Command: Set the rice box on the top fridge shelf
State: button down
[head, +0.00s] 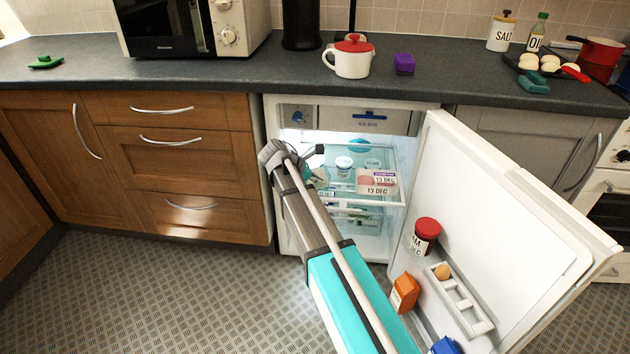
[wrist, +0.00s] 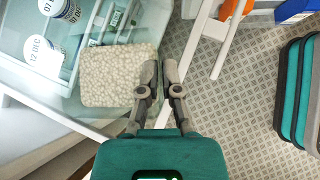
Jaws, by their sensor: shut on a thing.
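The rice box (wrist: 118,76), a pale square container with a grain-like texture, is in the wrist view just left of my fingers. My gripper (wrist: 161,65) has its fingers nearly together at the box's right edge, shut on it. The box appears over the glass shelf; whether it touches the shelf cannot be told. The top fridge shelf (head: 370,205) is glass with a pale front edge.
A package labelled 13 DEC (head: 377,182), a white tub (head: 343,164) and a teal container (head: 358,145) occupy the fridge. The open door (head: 490,240) stands to the right, bearing a red-lidded jar (head: 425,236) and an orange carton (head: 404,293).

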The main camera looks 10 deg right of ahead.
jog(key=shift+f+b, duration=0.45)
jog(key=shift+f, duration=0.05)
jog(key=c, duration=0.7)
grip_release()
